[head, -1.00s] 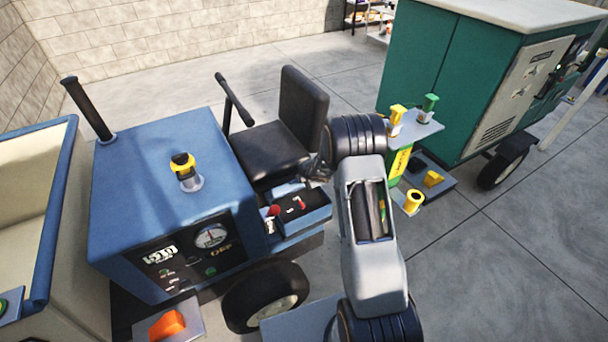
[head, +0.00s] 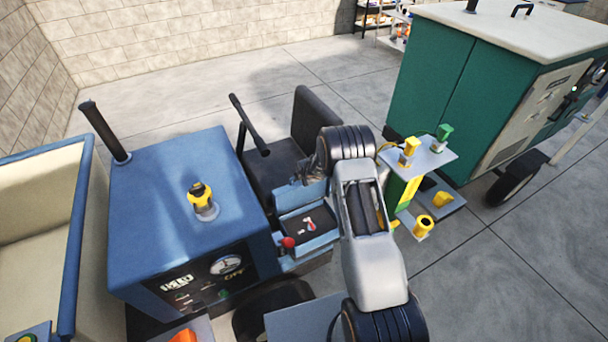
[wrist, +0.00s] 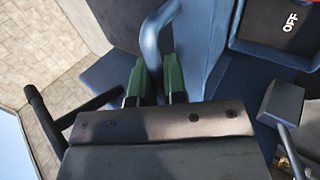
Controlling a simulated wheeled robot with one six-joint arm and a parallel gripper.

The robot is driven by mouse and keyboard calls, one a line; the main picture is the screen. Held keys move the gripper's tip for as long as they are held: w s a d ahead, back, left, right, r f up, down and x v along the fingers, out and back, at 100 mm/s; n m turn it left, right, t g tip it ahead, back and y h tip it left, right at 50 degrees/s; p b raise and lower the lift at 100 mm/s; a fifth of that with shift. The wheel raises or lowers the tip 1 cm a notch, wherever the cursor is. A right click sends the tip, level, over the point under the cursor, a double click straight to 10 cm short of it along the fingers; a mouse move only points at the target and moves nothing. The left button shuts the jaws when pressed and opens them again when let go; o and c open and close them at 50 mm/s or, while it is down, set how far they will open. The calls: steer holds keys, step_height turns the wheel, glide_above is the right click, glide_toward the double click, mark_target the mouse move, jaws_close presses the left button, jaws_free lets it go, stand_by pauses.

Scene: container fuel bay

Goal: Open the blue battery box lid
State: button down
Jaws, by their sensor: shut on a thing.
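The blue battery box (head: 318,243) sits beside the black seat on the blue machine. Its lid (head: 301,196) stands raised at the box's back edge, so the dark inside with a small red and white switch (head: 311,225) shows. My gripper (head: 314,172) is at the lid's top, partly hidden by my arm in the head view. In the wrist view its green fingertips (wrist: 154,82) are shut on the curved blue lid handle (wrist: 153,38). The dark inside panel marked OFF (wrist: 287,25) shows at the upper right there.
A red knob (head: 288,242) is close to the box's left side. The black seat (head: 272,165) and a black lever (head: 248,124) are beside the gripper. A stand with yellow and green fittings (head: 437,158) is to the right. Open floor (head: 490,270) lies at the lower right.

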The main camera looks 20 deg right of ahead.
steer(key=shift+w, duration=0.15)
steer(key=c, duration=1.2)
jaws_free()
steer(key=shift+r, duration=0.1)
steer(key=v, duration=1.3)
steer(key=shift+s+r, duration=0.2)
steer(key=shift+s, duration=0.15)
